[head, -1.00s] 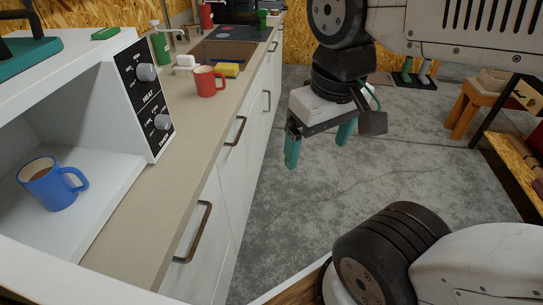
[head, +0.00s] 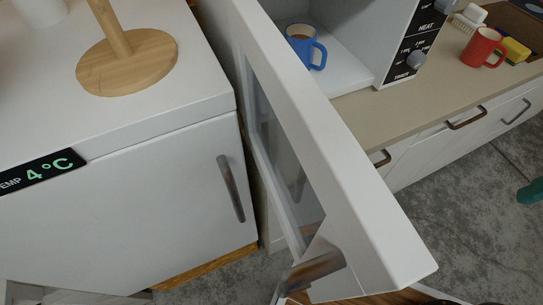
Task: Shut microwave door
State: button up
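The microwave (head: 372,35) stands on the counter at the top, with its black HEAT and TIMER knob panel on the right side. Its white door (head: 330,150) is swung wide open and reaches toward me across the middle of the view. The door's window faces left, and its metal handle (head: 318,268) is near the lower free end. A blue mug (head: 303,50) sits inside the microwave. The other finger is out of view.
A white fridge (head: 120,215) with a 4°C display and a handle stands to the left, close to the door. A wooden stand (head: 128,62) is on its top. A red mug (head: 483,47) is on the counter (head: 390,108).

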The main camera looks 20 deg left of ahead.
aim_at(347, 236)
jog(key=u, duration=0.4)
jog(key=k, duration=1.35)
jog(key=u, duration=0.1)
jog(key=i, duration=0.4)
